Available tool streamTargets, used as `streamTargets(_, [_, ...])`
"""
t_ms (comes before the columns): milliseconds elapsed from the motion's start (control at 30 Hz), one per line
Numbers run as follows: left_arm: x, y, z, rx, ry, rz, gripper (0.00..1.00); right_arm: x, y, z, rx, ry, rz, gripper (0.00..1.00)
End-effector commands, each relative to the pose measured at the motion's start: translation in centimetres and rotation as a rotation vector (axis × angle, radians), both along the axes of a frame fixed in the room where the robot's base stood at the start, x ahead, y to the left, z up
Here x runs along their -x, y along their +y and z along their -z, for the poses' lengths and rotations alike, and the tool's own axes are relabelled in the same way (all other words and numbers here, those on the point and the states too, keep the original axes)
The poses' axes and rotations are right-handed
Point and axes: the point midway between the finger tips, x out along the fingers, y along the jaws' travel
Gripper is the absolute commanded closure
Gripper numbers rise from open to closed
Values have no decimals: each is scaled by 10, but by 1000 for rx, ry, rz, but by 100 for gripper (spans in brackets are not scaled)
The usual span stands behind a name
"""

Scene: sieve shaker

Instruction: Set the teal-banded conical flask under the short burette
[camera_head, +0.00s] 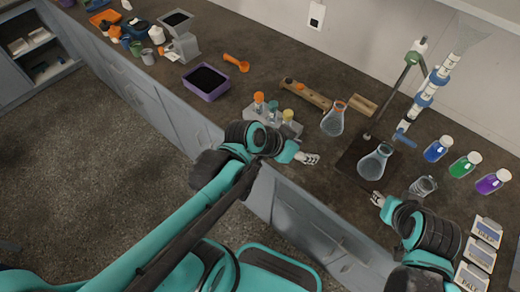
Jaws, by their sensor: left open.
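A clear conical flask (374,164) stands upright on the dark stand base; its rim looks dark bluish, but a teal band is not clear at this size. A second conical flask (332,123) with an orange band stands to its upper left. A white burette (430,92) with blue parts is held by the stand (404,72); its lower end is up and right of the first flask. Only one burette is plain to see. My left gripper (309,158) is open and empty, left of the first flask. My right gripper (377,198) is just in front of that flask; its fingers are too small to judge.
A small glass beaker (423,187) stands right of the flask. Blue, green and purple bottles (465,165) stand at the right, with labelled boxes (482,246) in front. A rack of orange- and yellow-capped vials (272,112) and a wooden rack (306,94) stand left of the flasks.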

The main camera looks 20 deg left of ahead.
Motion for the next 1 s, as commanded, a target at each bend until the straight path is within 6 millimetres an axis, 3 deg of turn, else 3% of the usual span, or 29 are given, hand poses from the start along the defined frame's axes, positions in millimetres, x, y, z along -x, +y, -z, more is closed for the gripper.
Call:
streamTargets(100, [27, 47, -1, -81, 61, -203, 48, 0, 0, 0, 0, 0, 0, 60])
streamTargets(200, [44, 78, -3, -129, 82, -343, 48, 0, 0, 0, 0, 0, 0, 60])
streamTargets(333, [56, 101, -7, -160, 85, -453, 48, 0, 0, 0, 0, 0, 0, 60])
streamTargets(467, [60, 109, -8, -170, 83, -489, 48, 0, 0, 0, 0, 0, 0, 60])
streamTargets(1000, [59, 109, -8, -169, 84, -487, 48, 0, 0, 0, 0, 0, 0, 60])
